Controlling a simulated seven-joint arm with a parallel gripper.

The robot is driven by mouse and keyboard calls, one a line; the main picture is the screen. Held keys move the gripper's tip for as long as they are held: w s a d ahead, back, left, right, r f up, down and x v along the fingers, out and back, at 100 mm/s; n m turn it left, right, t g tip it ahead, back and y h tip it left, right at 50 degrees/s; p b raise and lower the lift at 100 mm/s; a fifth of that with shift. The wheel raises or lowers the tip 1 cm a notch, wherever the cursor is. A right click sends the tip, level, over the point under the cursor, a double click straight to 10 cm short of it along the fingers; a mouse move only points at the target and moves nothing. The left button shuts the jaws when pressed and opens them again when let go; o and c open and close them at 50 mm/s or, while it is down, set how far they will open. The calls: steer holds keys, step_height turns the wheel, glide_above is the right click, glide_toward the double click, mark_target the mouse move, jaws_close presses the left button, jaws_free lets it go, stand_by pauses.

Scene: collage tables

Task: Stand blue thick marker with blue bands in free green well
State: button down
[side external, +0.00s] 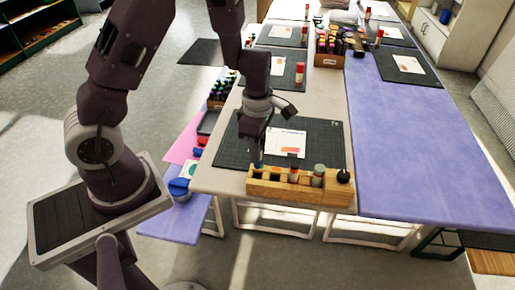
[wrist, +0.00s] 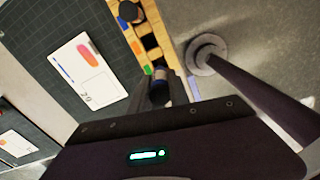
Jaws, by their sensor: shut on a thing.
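The wooden rack (side external: 300,196) stands at the front edge of the near table and shows in the wrist view (wrist: 163,35) with coloured tags beside its wells. A green tag (wrist: 147,70) lies close to my gripper (wrist: 160,80). My gripper (side external: 257,152) is shut on the blue-banded marker (wrist: 161,92). In the side view the marker (side external: 257,165) is roughly upright at the rack's left end. Whether its lower end is inside a well is hidden. Dark openings of empty wells (wrist: 152,43) show farther along the rack.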

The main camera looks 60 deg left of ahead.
steer(key=shift+f, duration=0.15)
stand_by(0.3)
steer(key=shift+f, duration=1.2)
steer(key=shift+f, duration=0.25)
steer(key=shift+f, duration=0.3)
steer(key=shift+f, duration=0.25)
steer(key=shift+f, duration=0.3)
steer(key=shift+f, duration=0.25)
stand_by(0.3)
steer(key=shift+f, duration=0.25)
